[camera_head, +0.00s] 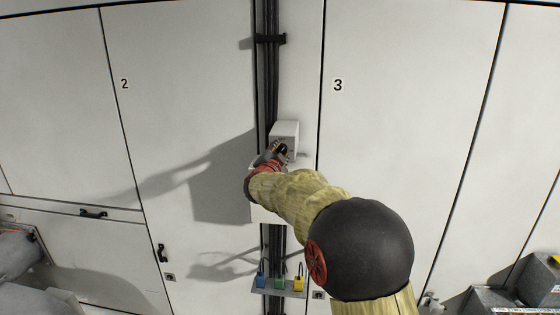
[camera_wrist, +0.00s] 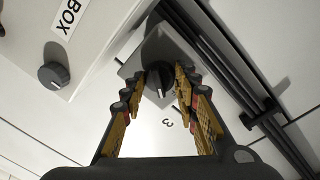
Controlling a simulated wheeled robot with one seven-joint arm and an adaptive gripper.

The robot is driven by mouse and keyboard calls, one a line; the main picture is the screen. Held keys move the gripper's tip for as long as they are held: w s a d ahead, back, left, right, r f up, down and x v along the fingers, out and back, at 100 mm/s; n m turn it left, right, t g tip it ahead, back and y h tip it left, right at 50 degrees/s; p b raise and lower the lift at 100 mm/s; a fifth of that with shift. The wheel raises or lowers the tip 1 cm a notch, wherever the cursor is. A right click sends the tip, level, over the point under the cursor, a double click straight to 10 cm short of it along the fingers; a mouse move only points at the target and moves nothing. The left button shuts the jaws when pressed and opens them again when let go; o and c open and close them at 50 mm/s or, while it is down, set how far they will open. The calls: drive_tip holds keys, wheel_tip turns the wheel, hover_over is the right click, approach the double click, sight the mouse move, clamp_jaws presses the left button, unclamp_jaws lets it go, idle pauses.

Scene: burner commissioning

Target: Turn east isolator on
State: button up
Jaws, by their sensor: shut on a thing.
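A small pale grey box (camera_head: 285,128) is mounted on the wall beside the vertical cables, left of the panel marked 3. In the wrist view a dark rotary knob (camera_wrist: 158,52) stands on its grey face (camera_wrist: 128,68). I cannot read a label naming it as the east isolator. My gripper (camera_head: 281,149) is at the front of this box. In the wrist view my gripper (camera_wrist: 160,80) has a finger on each side of the knob and is shut on it. The fingertips partly hide the knob, and I cannot tell its switch position.
A larger white box (camera_wrist: 97,45) with a label ending in "BOX" and its own black knob (camera_wrist: 53,75) is close by. Dark cables (camera_wrist: 225,65) run alongside. Blue (camera_head: 261,280), green (camera_head: 280,283) and yellow (camera_head: 299,284) padlocks are on a low shelf.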

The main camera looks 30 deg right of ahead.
drive_tip(key=m+y+b, duration=0.1)
drive_tip(key=m+b, duration=0.6)
drive_tip(key=m, duration=0.3)
drive_tip(key=shift+s+d+b, duration=0.1)
drive_tip(key=shift+b, duration=0.3)
drive_tip(key=shift+m, duration=0.3)
drive_tip(key=o, duration=1.2)
drive_tip(key=shift+c, duration=0.2)
drive_tip(key=f+v, duration=0.1)
drive_tip(key=v, duration=1.1)
drive_tip(key=shift+r, duration=0.4)
drive_tip(key=shift+s+d, duration=0.1)
